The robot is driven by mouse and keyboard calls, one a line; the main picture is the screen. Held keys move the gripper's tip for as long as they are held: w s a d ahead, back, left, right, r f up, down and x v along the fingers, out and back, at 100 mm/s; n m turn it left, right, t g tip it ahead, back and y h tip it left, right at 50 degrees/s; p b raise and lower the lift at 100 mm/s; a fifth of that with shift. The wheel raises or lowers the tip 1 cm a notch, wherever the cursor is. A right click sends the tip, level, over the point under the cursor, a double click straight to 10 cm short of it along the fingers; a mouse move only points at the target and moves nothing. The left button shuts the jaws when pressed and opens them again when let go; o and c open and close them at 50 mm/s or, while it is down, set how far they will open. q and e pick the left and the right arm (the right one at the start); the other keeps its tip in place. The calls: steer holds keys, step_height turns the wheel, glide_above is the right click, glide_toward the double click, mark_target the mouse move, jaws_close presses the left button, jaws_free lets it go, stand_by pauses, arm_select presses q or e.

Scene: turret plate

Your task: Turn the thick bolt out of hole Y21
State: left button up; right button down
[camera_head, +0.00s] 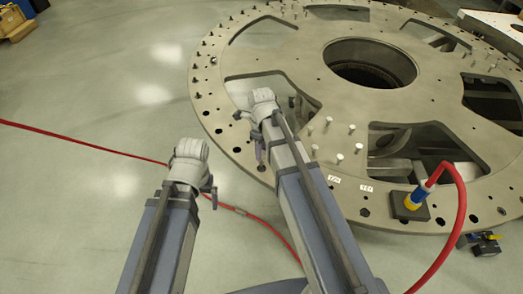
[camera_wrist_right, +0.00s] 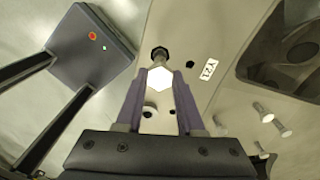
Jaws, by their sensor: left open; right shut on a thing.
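My right gripper (camera_wrist_right: 158,84) is shut on a pale hexagonal bolt head, the thick bolt (camera_wrist_right: 159,77), which sits between its fingertips. The shank is hidden below the head, so I cannot tell how far it is in its hole. A white Y21 label (camera_wrist_right: 208,68) lies on the plate to its right. In the head view my right gripper (camera_head: 259,151) hangs over the near left rim of the turret plate (camera_head: 297,62), its grip hidden there.
Several silver bolts (camera_head: 340,157) stand inboard. A blue and yellow connector (camera_head: 414,197) with a red hose (camera_head: 462,200) is on the near rim.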

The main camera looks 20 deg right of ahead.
steer(key=shift+r+p, duration=1.95)
steer(key=shift+r, duration=0.25)
